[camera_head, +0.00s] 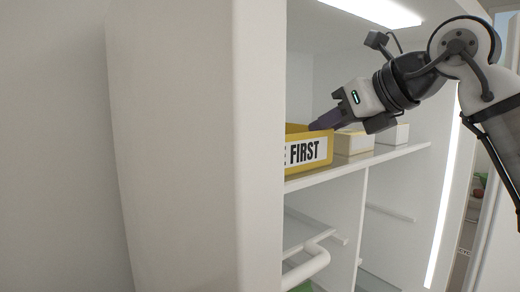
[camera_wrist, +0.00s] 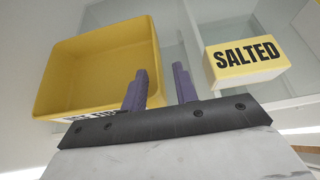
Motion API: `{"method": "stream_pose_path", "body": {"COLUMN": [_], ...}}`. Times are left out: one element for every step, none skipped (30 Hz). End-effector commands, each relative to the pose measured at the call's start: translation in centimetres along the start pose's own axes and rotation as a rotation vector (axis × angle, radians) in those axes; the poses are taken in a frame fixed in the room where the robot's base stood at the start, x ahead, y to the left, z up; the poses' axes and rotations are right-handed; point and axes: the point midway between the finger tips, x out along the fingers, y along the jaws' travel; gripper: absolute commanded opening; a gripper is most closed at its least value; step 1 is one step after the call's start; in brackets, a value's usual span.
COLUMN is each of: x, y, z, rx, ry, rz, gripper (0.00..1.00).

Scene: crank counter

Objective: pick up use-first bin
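The use-first bin (camera_head: 307,152) is a yellow open-topped box on the shelf, with "FIRST" showing on its white front label. The white panel hides its left part in the head view. In the wrist view the bin (camera_wrist: 62,48) looks empty, and its label is mostly hidden behind the gripper body. My gripper (camera_head: 318,124) is at the bin's upper right rim.
A yellow-and-white box marked "SALTED" (camera_wrist: 245,62) stands to the right of the bin on the same shelf (camera_head: 372,159). Another pale box (camera_head: 393,134) is farther right. A tall white panel (camera_head: 185,150) stands close on the left. A white handle (camera_head: 308,267) is below the shelf.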

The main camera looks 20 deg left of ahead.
Motion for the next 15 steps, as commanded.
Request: {"method": "stream_pose_path", "body": {"x": [0.6, 1.0, 1.6, 2.1, 2.6, 3.2, 3.6, 3.9, 4.2, 4.4, 4.5, 4.6, 4.6, 4.6, 4.6], "y": [0.1, 0.2, 0.3, 0.4, 0.4, 0.4, 0.4, 0.4, 0.3, 0.3, 0.3, 0.3, 0.3, 0.3, 0.3], "z": [0.3, 0.4, 0.5, 0.5, 0.5, 0.3, 0.3, 0.3, 0.3, 0.2, 0.2, 0.1, 0.1, 0.1, 0.1], "rx": [-0.002, -0.002, -0.002, -0.002, -0.001, -0.001, -0.001, -0.001, -0.001, -0.001, -0.001, -0.001, -0.001, -0.001, -0.001], "ry": [0.001, 0.001, 0.001, 0.001, 0.001, 0.001, 0.001, 0.000, 0.000, 0.000, 0.000, 0.000, 0.000, 0.000, 0.000], "rz": [0.003, 0.004, 0.004, 0.005, 0.005, 0.003, 0.003, 0.003, 0.002, 0.001, 0.001, 0.001, 0.000, 0.000, 0.000], "gripper": [0.29, 0.29, 0.29, 0.29, 0.29, 0.29, 0.29, 0.29, 0.29, 0.29, 0.29, 0.29, 0.29, 0.29, 0.29]}}
